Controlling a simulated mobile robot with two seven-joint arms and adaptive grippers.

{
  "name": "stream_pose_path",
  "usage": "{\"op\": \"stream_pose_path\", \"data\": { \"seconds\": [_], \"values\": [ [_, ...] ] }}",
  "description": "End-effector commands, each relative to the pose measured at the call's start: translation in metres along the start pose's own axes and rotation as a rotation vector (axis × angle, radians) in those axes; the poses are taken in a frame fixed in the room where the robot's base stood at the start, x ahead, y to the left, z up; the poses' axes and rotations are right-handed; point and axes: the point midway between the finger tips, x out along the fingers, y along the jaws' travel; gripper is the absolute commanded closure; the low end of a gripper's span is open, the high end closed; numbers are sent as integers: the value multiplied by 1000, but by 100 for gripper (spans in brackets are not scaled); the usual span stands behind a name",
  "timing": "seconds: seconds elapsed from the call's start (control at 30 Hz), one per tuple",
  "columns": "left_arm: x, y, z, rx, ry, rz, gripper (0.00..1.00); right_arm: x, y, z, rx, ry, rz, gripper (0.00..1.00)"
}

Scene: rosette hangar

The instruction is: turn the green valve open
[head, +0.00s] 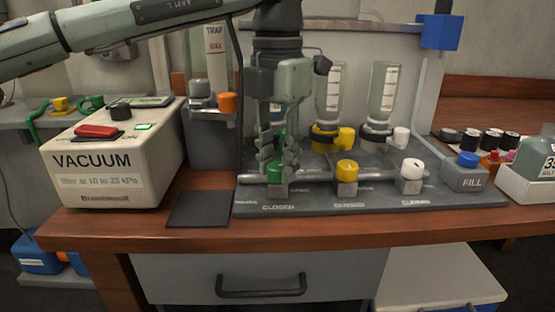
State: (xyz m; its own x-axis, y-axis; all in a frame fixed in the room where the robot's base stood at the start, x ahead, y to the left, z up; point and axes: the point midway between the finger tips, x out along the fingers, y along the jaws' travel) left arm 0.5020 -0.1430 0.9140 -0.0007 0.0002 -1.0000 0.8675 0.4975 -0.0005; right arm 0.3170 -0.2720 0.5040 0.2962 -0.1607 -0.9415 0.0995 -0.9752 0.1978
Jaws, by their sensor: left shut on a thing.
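The green valve (277,172) stands at the left end of a grey manifold pipe, in line with a yellow valve (347,171) and a white valve (412,169). A label reading CLOSED lies on the base in front of the green valve. My left gripper (278,160) points straight down from above and is shut on the green valve's knob, its fingers on both sides. The fingers hide part of the knob, so I cannot tell its exact angle. My right gripper does not show.
A vacuum unit (110,160) with a red switch stands at the left, beside a dark flat pad (200,208).

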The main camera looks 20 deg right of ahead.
Motion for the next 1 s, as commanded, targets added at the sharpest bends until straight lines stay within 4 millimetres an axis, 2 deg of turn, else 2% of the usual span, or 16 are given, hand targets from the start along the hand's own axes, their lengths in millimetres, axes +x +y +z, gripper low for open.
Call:
{"op": "stream_pose_path", "data": {
  "seconds": [0.23, 0.27, 0.4, 0.77, 0.87, 1.0],
  "values": [
    [-1, 0, 0, -2, -3, 1, 100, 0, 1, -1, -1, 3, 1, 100],
    [-1, 0, 0, -2, -3, 1, 69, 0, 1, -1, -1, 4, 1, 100],
    [-1, 0, 0, -1, -2, 1, 52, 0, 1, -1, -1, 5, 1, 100],
    [-4, 0, 0, -1, -2, 1, 50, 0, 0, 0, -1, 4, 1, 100],
    [-15, 0, 0, -1, -2, 3, 50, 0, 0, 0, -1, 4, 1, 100],
    [-43, 0, 1, -2, -4, 2, 50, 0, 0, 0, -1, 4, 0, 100]
  ]
}}
